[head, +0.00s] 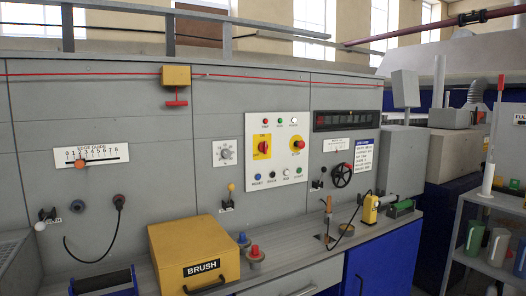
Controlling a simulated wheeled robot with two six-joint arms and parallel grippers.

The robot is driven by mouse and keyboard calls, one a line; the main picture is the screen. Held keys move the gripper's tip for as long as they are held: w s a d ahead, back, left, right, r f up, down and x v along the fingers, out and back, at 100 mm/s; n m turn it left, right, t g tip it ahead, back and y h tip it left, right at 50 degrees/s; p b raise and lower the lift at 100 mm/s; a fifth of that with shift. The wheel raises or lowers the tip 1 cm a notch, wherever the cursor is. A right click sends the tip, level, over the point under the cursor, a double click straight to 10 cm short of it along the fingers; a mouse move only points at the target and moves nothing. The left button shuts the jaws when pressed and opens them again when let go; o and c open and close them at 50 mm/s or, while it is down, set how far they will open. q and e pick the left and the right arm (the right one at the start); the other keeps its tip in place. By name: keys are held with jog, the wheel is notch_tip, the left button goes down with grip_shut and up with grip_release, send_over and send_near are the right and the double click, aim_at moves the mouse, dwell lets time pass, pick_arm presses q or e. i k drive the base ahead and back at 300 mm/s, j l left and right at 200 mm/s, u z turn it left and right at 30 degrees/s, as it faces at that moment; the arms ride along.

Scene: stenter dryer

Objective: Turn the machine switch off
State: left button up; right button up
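A white control panel (277,165) is fixed to the grey machine wall near the middle of the head view. On its left half is a rotary switch with a red handle (265,147) on a yellow plate. The handle looks about upright; the small lettering around it is too small to read surely. To its right is a red button on a yellow round plate (297,143). Three small lamps sit above them and several round buttons below. Neither of my grippers shows in the head view.
A grey counter below the wall holds a yellow BRUSH box (196,254), red and blue topped cones (255,255) and a yellow handheld device (370,209). A black handwheel (342,175) and a white dial (226,153) flank the panel. The space before the panel looks clear.

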aim_at(263, 146)
jog(key=i+l+z, duration=0.2)
jog(key=i, duration=0.25)
jog(key=i+l+z, duration=0.25)
jog(key=i, duration=0.15)
